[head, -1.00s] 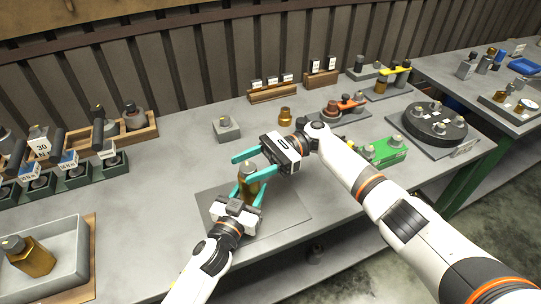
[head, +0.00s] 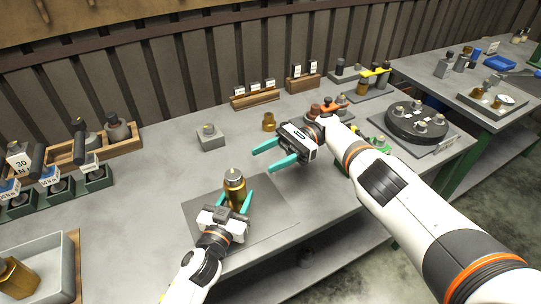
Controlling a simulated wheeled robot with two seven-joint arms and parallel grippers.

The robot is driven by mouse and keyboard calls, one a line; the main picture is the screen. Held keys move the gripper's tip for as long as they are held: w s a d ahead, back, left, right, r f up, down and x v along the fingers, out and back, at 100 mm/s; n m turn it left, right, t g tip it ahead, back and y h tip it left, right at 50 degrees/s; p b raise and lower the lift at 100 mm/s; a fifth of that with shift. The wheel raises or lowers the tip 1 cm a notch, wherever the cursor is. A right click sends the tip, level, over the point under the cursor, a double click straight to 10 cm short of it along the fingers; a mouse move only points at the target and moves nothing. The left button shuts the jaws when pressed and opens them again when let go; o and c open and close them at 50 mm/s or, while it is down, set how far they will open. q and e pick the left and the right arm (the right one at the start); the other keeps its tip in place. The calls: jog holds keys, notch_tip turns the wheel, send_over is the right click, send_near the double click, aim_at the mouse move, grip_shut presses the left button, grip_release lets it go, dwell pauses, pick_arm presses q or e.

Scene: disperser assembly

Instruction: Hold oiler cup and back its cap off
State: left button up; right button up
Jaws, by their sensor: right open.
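The brass oiler cup (head: 236,193) stands upright over the grey mat, with a small pale knob at its top (head: 233,173). I cannot tell how far the cap is threaded. My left gripper (head: 235,200) has its teal fingers on both sides of the cup's body and looks shut on it. My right gripper (head: 264,160) is open and empty, up and to the right of the cup and clear of it.
The grey mat (head: 268,222) lies under the cup. A grey block (head: 210,138) and a small brass piece (head: 269,122) stand behind. A round dark turntable (head: 417,122) is at right. A grey tray (head: 62,262) holds another brass piece at lower left.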

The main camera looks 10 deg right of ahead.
pick_arm(q)
jog(key=o, duration=1.4)
